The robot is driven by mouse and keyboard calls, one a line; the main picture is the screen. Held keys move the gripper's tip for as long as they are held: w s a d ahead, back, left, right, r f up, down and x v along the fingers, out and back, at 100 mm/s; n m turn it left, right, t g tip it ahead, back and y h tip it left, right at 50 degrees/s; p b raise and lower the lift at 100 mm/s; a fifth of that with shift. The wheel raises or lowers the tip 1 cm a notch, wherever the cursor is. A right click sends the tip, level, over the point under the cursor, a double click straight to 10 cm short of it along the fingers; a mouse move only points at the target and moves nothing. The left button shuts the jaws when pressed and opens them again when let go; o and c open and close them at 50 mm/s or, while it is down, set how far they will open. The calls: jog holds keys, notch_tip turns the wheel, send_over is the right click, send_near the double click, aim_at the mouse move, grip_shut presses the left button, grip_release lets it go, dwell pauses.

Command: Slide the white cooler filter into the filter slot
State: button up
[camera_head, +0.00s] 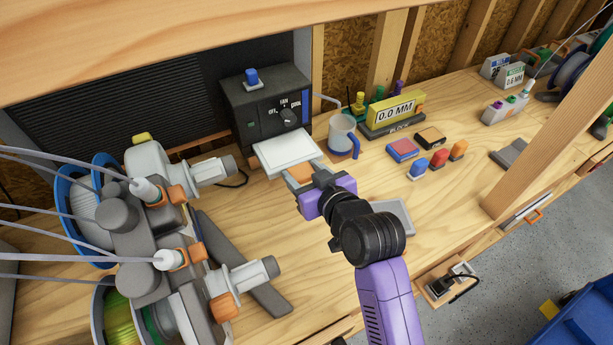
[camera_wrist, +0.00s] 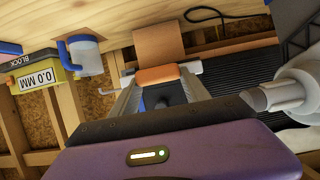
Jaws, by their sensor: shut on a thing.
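The white cooler filter (camera_head: 287,150) is a flat pale panel, roughly level, at the lower front of the black cooler box (camera_head: 250,112). Its pale edge also shows in the wrist view (camera_wrist: 190,67). My gripper (camera_head: 302,178) is shut on the orange tab (camera_wrist: 157,75) at the filter's near end; the fingers (camera_wrist: 160,92) show on either side of it. The cooler has a blue knob on top and an OFF, FAN, COOL dial on its front. The filter slot cannot be made out. I cannot tell whether the filter's far edge is inside the box.
A clear mug (camera_head: 342,133) with a blue handle stands just right of the filter. A yellow 0.0 MM block (camera_head: 395,112) is behind it. A grey printer-like machine with spools (camera_head: 150,190) fills the left. Red, blue and orange pieces (camera_head: 438,157) lie to the right.

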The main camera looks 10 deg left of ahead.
aim_at(282, 142)
jog(key=shift+w+a, duration=0.35)
jog(key=shift+w, duration=0.15)
dwell(0.8)
jog(key=shift+w+a+b, duration=0.35)
jog(key=shift+w+a, duration=0.3)
jog(key=shift+w, duration=0.3)
jog(key=shift+w+a+b, duration=0.35)
jog(key=shift+w+a, duration=0.3)
jog(key=shift+w, duration=0.3)
jog(key=shift+w+a, duration=0.4)
jog(key=shift+w, duration=0.25)
jog(key=shift+w+a+b, duration=0.2)
jog(key=shift+w+b, duration=0.1)
jog(key=shift+b, duration=0.1)
jog(key=shift+w+a, duration=0.2)
jog(key=shift+w, duration=0.05)
jog(key=shift+w+a+b, duration=0.2)
jog(key=shift+w+b, duration=0.1)
jog(key=shift+w+a, duration=0.25)
jog(key=shift+w, duration=0.15)
